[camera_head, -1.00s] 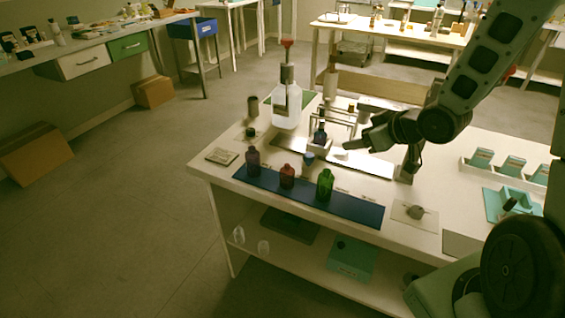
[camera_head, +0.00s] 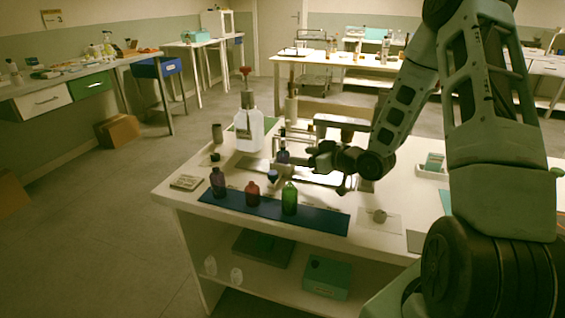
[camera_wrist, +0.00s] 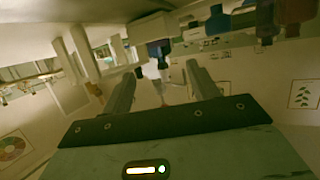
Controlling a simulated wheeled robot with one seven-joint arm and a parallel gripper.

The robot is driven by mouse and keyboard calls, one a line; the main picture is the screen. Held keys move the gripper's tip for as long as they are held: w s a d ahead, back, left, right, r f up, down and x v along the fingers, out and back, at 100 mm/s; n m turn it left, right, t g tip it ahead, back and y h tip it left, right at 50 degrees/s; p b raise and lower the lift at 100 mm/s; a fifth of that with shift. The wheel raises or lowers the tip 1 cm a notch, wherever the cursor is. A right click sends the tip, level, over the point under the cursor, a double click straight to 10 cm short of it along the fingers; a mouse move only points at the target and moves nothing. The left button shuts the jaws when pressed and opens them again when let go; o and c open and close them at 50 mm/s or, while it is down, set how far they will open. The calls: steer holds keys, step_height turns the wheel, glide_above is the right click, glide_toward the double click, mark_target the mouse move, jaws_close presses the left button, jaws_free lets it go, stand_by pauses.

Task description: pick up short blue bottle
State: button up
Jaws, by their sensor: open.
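A small dark blue bottle (camera_head: 283,156) with a dark neck stands upright behind the blue mat, by a pale tray. In front of it is a small container with a blue top (camera_head: 272,176). My gripper (camera_head: 311,162) is just right of the dark bottle, pointing left at it. In the wrist view my gripper (camera_wrist: 161,72) is open, its two fingers apart with nothing held. A dark blue bottle (camera_wrist: 158,50) shows beyond the fingertips, roughly in line with the gap. The exact distance is hard to tell.
Purple (camera_head: 218,184), red (camera_head: 252,194) and green (camera_head: 289,198) bottles stand in a row on the blue mat (camera_head: 325,220). A large clear bottle (camera_head: 249,130) with a red top stands behind left. A metal frame is close behind my gripper.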

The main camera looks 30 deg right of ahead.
mark_target(285, 151)
steer(key=x, duration=0.9)
steer(key=shift+r, duration=0.25)
steer(key=shift+c, duration=0.3)
steer(key=c, duration=1)
steer(key=shift+c, duration=0.3)
steer(key=shift+r, duration=0.15)
